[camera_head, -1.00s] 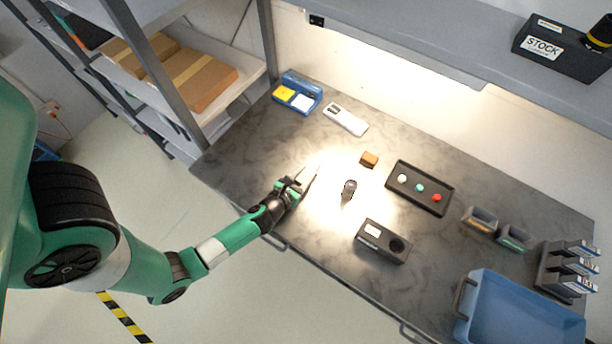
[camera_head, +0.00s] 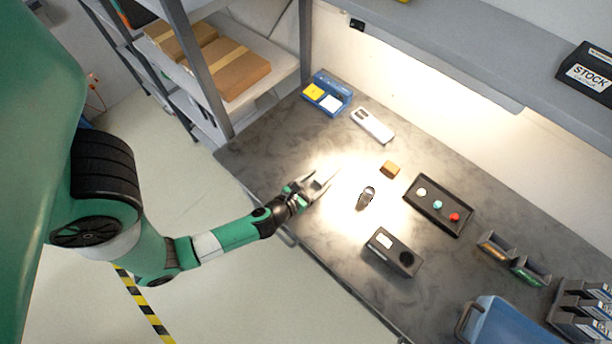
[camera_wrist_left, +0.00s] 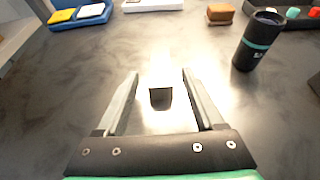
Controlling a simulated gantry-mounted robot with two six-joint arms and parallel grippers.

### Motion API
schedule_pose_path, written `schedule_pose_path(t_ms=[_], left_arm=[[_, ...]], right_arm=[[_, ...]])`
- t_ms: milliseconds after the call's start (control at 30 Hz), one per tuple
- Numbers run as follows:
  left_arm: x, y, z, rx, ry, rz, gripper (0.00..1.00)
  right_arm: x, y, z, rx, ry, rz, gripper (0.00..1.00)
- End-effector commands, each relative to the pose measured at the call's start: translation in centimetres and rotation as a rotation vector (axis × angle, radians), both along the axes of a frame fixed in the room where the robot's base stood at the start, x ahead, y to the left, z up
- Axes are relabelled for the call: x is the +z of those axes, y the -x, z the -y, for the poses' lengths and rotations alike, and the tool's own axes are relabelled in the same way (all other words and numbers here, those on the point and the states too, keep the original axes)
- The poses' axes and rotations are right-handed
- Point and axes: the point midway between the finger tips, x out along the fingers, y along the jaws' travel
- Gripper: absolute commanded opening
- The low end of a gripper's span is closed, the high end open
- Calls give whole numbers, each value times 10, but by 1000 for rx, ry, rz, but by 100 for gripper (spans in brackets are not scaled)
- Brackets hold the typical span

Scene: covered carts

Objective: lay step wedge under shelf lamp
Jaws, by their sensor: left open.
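A small pale metallic block with a dark front face, seemingly the step wedge (camera_wrist_left: 160,96), lies on the table between my left fingers in the left wrist view. Neither finger visibly touches it. In the head view I cannot make it out from the gripper and glare. My left gripper (camera_head: 316,187) is open at the left side of the bright light pool (camera_head: 345,190); it also shows in the left wrist view (camera_wrist_left: 160,98). The lamp is hidden under the grey shelf (camera_head: 450,60); its glow lights wall and table. My right gripper is not in view.
A black cylinder (camera_head: 366,198) and a brown block (camera_head: 390,169) stand right of my gripper. A dark box (camera_head: 393,252), a black tray (camera_head: 438,204) and a blue bin (camera_head: 500,325) are farther right. A white device (camera_head: 373,125) and blue holder (camera_head: 327,93) are behind.

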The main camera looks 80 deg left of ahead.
Motion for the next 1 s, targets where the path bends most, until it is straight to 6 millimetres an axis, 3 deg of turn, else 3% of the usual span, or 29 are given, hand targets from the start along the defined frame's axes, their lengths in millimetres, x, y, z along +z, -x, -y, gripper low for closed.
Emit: schedule_pose_path(t_ms=[200, 467, 867, 967, 1000], left_arm=[[19, 39, 31, -9, -1, -2, 70], [29, 55, 41, -1, -1, 2, 70], [31, 54, 41, -4, -6, 7, 70], [51, 33, 44, -47, -64, 52, 70], [69, 17, 48, -82, -116, 88, 70]], right_arm=[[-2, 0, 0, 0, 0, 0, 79], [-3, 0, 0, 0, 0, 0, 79], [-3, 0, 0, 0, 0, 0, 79], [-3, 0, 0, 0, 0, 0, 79], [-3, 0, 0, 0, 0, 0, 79]])
